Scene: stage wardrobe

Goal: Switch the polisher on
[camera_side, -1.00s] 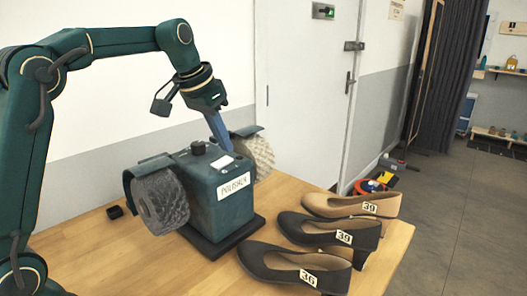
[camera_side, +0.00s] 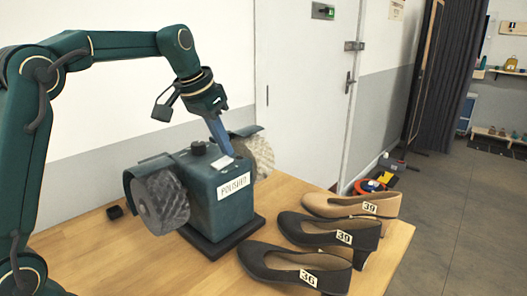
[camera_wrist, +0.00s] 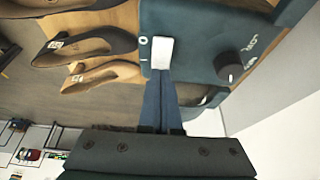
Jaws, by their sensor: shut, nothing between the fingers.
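The polisher (camera_side: 207,207) is a dark teal box on a black base, with a label on its front. A grey brush (camera_side: 163,200) is on its left and a pale brush (camera_side: 262,153) on its right. A white rocker switch (camera_side: 222,162) is on top; in the wrist view the switch (camera_wrist: 162,52) has I and O marks beside it. My gripper (camera_side: 231,154) is shut and empty, its blue fingers pointing down at the switch. In the wrist view the fingertips (camera_wrist: 158,74) meet one end of the switch; contact is hard to tell.
A black knob (camera_wrist: 229,67) stands on the polisher top near the switch. Two black shoes (camera_side: 296,268) (camera_side: 330,232) and a tan shoe (camera_side: 352,204) stand right of the polisher on the wooden table (camera_side: 100,262). A small black object (camera_side: 115,212) lies at left.

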